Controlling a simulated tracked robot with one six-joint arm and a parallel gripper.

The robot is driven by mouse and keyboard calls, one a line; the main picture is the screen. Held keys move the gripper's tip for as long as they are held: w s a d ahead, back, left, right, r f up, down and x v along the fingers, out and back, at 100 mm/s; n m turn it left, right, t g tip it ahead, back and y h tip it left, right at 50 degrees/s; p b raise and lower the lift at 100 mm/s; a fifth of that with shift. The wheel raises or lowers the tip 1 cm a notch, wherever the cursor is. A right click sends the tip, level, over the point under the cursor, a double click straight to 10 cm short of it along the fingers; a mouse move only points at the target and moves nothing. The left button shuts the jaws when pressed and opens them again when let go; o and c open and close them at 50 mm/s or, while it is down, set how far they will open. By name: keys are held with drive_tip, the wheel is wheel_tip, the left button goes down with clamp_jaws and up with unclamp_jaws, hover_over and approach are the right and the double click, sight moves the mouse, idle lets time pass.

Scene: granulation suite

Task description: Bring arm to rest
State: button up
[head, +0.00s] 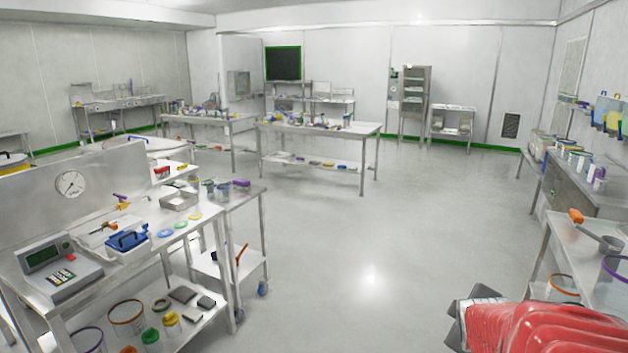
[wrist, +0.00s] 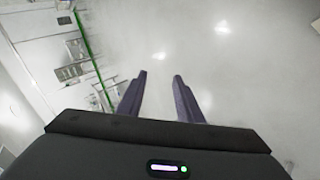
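My gripper (wrist: 160,98) shows in the wrist view with its two dark fingers apart. Only bare, pale floor shows between the fingertips, so it is open and empty. The wrist view is tilted, with the room's wall and tables lying sideways at the left. In the head view a red, ribbed part of my arm (head: 545,328) fills the lower right corner. My gripper's fingers do not show in the head view.
A steel bench (head: 215,208) with a scale (head: 58,270) and small tools stands at the left. A steel table (head: 345,132) stands in the middle distance. A side table (head: 590,250) is close at the right. The floor (head: 370,240) between them is clear.

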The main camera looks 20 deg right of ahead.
drive_tip(key=s+a+r+m+y, duration=0.1)
drive_tip(key=s+a+m+y, duration=0.1)
drive_tip(key=a, duration=0.9)
drive_tip(key=s+a+r+m+g+y, duration=0.1)
drive_tip(key=s+a, duration=0.3)
drive_tip(key=a, duration=0.8)
drive_tip(key=s+a+r+m+y, duration=0.2)
drive_tip(key=s+a+y, duration=0.1)
drive_tip(key=a, duration=0.8)
drive_tip(key=shift+s+a+r+m+g+y, duration=0.15)
drive_tip(key=shift+a+r+m+g+y, duration=0.1)
drive_tip(key=shift+m+g+y, duration=0.15)
